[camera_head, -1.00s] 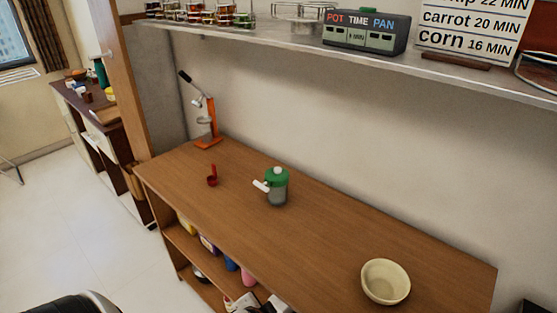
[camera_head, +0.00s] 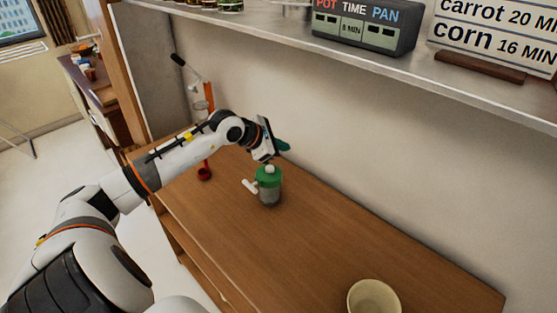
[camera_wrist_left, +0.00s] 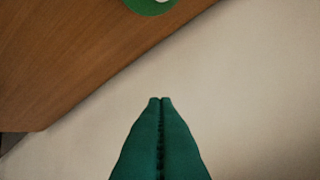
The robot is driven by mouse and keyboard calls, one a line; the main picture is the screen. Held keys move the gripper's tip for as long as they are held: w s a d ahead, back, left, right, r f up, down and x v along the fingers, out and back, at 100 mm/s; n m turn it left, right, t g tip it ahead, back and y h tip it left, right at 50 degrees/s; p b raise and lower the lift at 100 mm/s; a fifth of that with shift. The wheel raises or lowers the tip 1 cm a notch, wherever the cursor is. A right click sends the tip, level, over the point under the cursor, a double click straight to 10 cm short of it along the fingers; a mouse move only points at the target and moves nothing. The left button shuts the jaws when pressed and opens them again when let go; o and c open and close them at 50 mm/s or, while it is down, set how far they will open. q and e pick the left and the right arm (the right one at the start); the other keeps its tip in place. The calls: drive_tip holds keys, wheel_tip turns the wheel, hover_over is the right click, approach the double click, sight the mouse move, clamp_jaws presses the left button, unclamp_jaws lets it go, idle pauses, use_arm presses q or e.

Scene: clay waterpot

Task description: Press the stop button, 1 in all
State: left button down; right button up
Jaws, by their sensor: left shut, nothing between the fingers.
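The dark timer box (camera_head: 362,28) marked POT TIME PAN stands on the wall shelf, at the top of the head view. Its front has pale panels, one with a minutes reading; I cannot make out which part is the stop button. My left gripper (camera_head: 285,146) is below the shelf and left of the timer, near the wall, just above and behind the green-lidded pot. In the left wrist view its green fingers (camera_wrist_left: 161,99) are shut with nothing between them, with bare wall in front. The timer is not in that view. My right gripper is not in view.
The green-lidded pot (camera_head: 269,187) stands on the wooden table (camera_head: 330,240). A cream bowl (camera_head: 374,298) is at the front right. An orange-handled device (camera_head: 209,100) and a red cup (camera_head: 204,174) are at the left. The shelf edge (camera_head: 400,80) overhangs the table; a price-style sign (camera_head: 500,35) stands right of the timer.

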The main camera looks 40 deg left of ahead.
use_arm(q)
drive_tip(key=a+y, duration=0.1)
drive_tip(key=a+r, duration=0.1)
drive_tip(key=a, duration=0.1)
drive_tip(key=a+g+y, duration=0.1)
drive_tip(key=a, duration=0.1)
drive_tip(key=shift+s+a+r+y, duration=0.15)
drive_tip(key=shift+r+y, duration=0.1)
drive_tip(key=shift+y, duration=0.05)
drive_tip(key=b, duration=0.4)
hover_over(267, 171)
wheel_tip(267, 171, down, 8)
drive_tip(key=shift+f, duration=0.45)
drive_tip(key=shift+r, duration=0.1)
drive_tip(key=shift+b, duration=0.35)
idle(1.1)
